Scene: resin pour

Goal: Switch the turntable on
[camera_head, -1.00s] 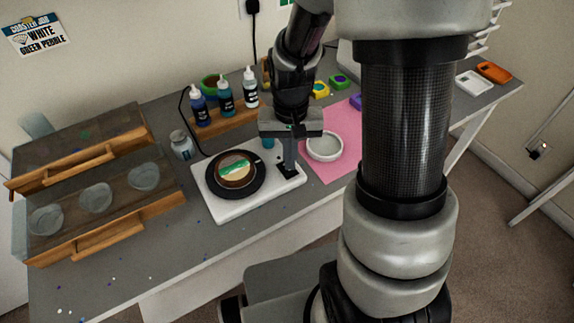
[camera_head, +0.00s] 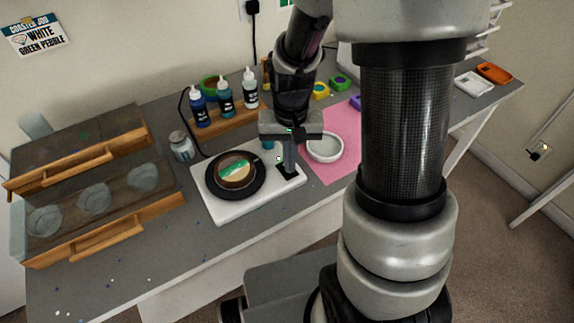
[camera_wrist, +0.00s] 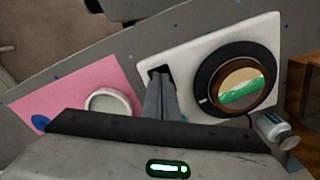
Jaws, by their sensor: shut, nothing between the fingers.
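The turntable is a white base (camera_head: 222,208) with a round black platter (camera_head: 259,186), on the grey bench. A round piece with a green band and a tan part (camera_head: 237,171) sits on the platter. My gripper (camera_head: 288,172) is shut and empty, pointing down over the right end of the base. In the wrist view the shut fingers (camera_wrist: 160,82) reach down to a dark patch (camera_wrist: 160,72) on the base, beside the platter. The fingers partly cover this patch, and I cannot tell whether they touch it. The turntable's base (camera_wrist: 196,45) also shows there.
A pink mat (camera_head: 335,172) with a white ring-shaped dish (camera_head: 324,148) lies right of the turntable. Several bottles (camera_head: 226,98) stand in a wooden rack behind it. A small jar (camera_head: 181,146) stands at the back left. A wooden-fronted case (camera_head: 105,225) fills the left. The bench front is mostly clear.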

